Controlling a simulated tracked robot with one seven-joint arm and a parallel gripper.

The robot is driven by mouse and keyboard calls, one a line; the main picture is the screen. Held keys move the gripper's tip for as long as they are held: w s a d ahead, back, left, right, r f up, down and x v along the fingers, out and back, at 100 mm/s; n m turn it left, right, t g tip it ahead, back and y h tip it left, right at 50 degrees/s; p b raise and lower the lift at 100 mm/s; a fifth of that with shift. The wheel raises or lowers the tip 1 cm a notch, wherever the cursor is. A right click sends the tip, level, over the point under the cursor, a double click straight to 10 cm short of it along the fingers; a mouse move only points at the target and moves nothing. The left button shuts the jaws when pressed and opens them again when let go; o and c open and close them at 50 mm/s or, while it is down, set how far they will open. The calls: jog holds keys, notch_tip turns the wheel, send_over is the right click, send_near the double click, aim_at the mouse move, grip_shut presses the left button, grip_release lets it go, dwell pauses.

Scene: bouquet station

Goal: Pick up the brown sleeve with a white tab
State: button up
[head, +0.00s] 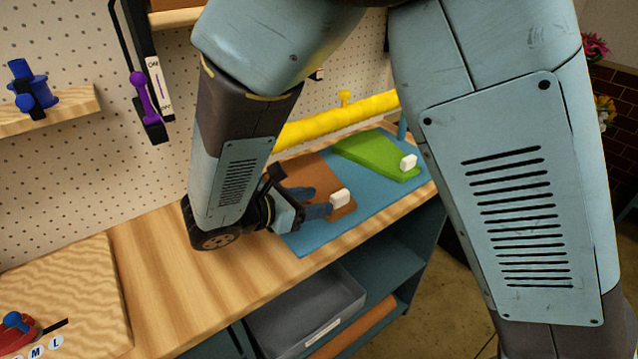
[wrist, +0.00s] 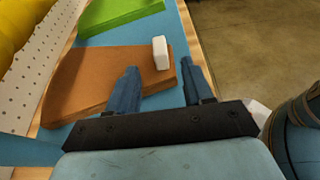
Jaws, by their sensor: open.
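The brown sleeve (wrist: 92,80) lies flat on a blue mat (wrist: 103,34) on the wooden bench. Its white tab (wrist: 160,53) stands up near its right end in the wrist view. In the head view the brown sleeve (head: 312,172) is partly hidden behind my arm, and its white tab (head: 340,198) shows at its near end. My gripper (wrist: 158,75) is open and empty. In the wrist view its two fingers are apart, with the tab just ahead of and between their tips. I cannot tell whether a finger touches the sleeve.
A green sleeve (head: 378,155) with its own white tab (head: 408,162) lies beyond on the mat. A yellow roll (head: 335,121) runs along the pegboard behind. A grey tray (head: 305,312) sits on the shelf below. The bench's front edge is close to the sleeve.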

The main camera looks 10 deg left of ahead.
aim_at(335, 196)
jog(key=shift+r+x, duration=0.15)
jog(key=shift+x, duration=1.2)
jog(key=shift+r+x, duration=0.1)
jog(key=shift+x, duration=1.25)
jog(key=shift+w+d, duration=0.1)
jog(key=shift+c, duration=0.3)
grip_shut()
